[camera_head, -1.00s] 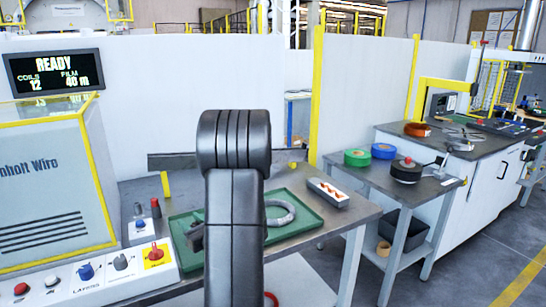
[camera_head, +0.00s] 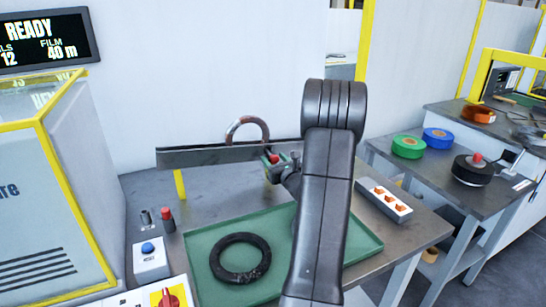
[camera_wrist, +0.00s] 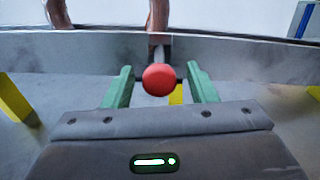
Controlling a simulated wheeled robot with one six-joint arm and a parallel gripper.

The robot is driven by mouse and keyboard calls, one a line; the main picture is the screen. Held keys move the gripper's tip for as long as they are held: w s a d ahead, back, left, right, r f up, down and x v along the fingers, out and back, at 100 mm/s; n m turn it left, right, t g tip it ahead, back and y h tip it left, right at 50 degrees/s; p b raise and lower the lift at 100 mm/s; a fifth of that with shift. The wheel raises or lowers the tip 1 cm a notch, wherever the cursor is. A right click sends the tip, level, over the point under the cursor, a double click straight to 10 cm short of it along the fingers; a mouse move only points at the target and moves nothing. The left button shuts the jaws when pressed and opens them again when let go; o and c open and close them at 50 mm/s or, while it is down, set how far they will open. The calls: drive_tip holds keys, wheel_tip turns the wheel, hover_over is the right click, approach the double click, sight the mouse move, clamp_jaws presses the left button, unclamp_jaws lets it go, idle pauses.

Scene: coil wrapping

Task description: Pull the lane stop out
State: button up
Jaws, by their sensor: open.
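The lane stop shows as a round red knob (camera_wrist: 158,79) at the front face of the long grey rail (camera_wrist: 92,45) in the wrist view. In the head view the red knob (camera_head: 273,157) is small, beside the rail (camera_head: 205,155). My gripper (camera_wrist: 160,86) is open, with one green finger on each side of the knob. Whether the fingers touch it, I cannot tell. In the head view my gripper (camera_head: 274,166) is at the rail, partly hidden by my arm. A brownish coil (camera_head: 236,127) stands upright at the rail, just behind the knob.
A green tray (camera_head: 203,243) with a black ring (camera_head: 215,262) lies on the table in front. A red-topped post (camera_head: 167,222) and blue-button box (camera_head: 150,262) stand left. A white box with orange pieces (camera_head: 384,200) is right. A yellow-framed machine (camera_head: 55,190) borders the left.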

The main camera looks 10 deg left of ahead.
sight(269, 154)
drive_tip(key=shift+x, duration=1.1)
